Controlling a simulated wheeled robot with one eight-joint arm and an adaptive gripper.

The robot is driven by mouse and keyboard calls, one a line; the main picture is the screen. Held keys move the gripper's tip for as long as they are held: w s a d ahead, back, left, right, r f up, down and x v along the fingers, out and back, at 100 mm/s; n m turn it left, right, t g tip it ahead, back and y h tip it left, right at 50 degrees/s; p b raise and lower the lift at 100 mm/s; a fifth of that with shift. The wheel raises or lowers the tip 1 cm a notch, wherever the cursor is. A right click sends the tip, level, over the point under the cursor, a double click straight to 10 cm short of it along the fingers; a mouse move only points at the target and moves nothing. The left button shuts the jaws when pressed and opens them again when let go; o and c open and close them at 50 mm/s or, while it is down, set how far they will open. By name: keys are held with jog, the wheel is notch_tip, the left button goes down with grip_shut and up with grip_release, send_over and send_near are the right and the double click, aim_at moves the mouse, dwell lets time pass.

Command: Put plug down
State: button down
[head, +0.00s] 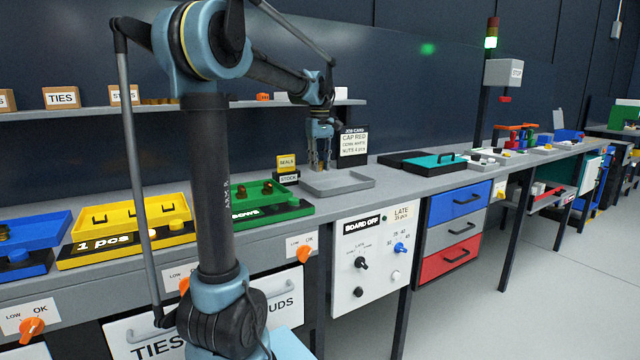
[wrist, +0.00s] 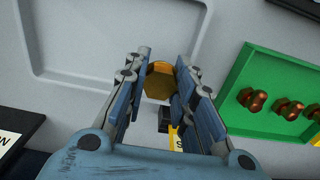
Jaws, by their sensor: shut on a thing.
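The plug (wrist: 158,82) is a golden, six-sided piece held between the fingertips of my gripper in the wrist view. My gripper (head: 320,167) is shut on it and points down over the back left part of a shallow grey tray (head: 350,187) on the bench in the head view. In the wrist view the tray (wrist: 75,88) lies beyond and left of the fingers, and the plug overlaps its edge. How high the plug is above the tray I cannot tell.
A green tray (head: 262,214) with several brown bolt-like pieces stands left of the grey tray. Yellow (head: 112,252) and blue trays stand further left. Small label blocks (head: 287,162) and a job card (head: 353,143) stand behind. A black and teal case (head: 437,161) lies to the right.

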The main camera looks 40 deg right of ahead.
jog(key=shift+f, duration=3.25)
jog(key=c, duration=1.6)
grip_release()
jog(key=shift+f, duration=0.1)
jog(key=shift+c, duration=0.2)
notch_tip(320, 180, up, 12)
jog(key=shift+r, duration=0.1)
